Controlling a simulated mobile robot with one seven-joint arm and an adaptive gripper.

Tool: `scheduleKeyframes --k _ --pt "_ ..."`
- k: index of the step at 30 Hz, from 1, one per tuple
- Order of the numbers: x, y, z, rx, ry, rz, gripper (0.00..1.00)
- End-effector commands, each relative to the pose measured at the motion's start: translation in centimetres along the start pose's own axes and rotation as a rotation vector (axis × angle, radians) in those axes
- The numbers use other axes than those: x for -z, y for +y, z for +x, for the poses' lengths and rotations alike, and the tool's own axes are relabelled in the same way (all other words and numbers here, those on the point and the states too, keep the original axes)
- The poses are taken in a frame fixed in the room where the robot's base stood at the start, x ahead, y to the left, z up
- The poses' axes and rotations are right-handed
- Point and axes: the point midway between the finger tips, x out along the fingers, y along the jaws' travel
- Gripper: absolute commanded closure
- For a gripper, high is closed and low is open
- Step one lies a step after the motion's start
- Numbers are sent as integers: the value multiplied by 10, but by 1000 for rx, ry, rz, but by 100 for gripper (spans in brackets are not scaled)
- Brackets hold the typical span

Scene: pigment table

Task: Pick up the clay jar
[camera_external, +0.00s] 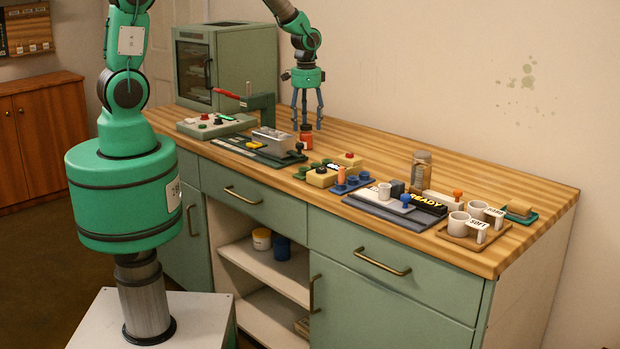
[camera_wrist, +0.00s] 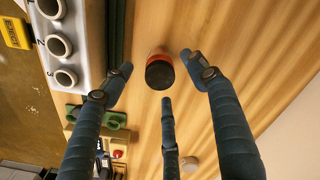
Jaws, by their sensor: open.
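A small orange-red jar with a dark lid, which looks like the clay jar (camera_external: 306,142), stands on the wooden worktop, right of the grey metal block. My gripper (camera_external: 308,125) points down over the jar with its fingers spread open and holds nothing. In the wrist view the jar (camera_wrist: 160,72) shows from above, dark top and orange side. It lies between the spread dark-blue fingers, with visible gaps around it. I cannot tell the exact height of the fingertips above the worktop.
A grey block with numbered holes (camera_wrist: 60,45) stands left of the jar in the wrist view, with a green part (camera_wrist: 100,117) nearby. A green oven-like cabinet (camera_external: 228,65) stands behind. Blue and yellow pieces and cups (camera_external: 458,222) lie to the right. Bare wood (camera_external: 375,140) lies behind them.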

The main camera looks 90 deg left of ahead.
Motion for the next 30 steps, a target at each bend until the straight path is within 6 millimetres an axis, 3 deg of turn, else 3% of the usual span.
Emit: scheduleKeyframes --k 8,21,30 --pt "0 0 4 -1 -1 0 42" --pt "-1 0 48 -1 -1 0 42" --pt "0 0 52 0 -1 0 42"
